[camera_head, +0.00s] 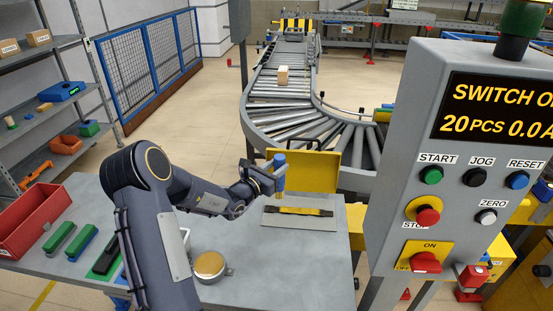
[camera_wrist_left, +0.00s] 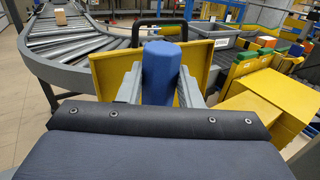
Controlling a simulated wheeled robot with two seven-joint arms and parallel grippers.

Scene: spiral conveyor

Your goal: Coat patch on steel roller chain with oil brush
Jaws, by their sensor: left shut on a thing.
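My left gripper (camera_head: 268,172) is shut on the oil brush (camera_head: 280,160), which has a blue handle and a yellowish lower part. The brush is held roughly upright. In the left wrist view the blue handle (camera_wrist_left: 161,72) stands between the two grey fingers; its bristles are hidden there. The steel roller chain (camera_head: 299,211), dark with yellowish parts, lies on a flat grey plate (camera_head: 300,223) on the table. The brush's lower end shows just above the chain's left part in the head view; I cannot tell whether they touch. My right gripper is out of view.
A round tin with an amber top (camera_head: 210,265) stands on the grey table (camera_head: 255,285). A red bin (camera_head: 33,218) and green blocks (camera_head: 75,240) are at the left. A yellow panel (camera_head: 306,171) stands behind the chain. The control box (camera_head: 455,220) bounds the right.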

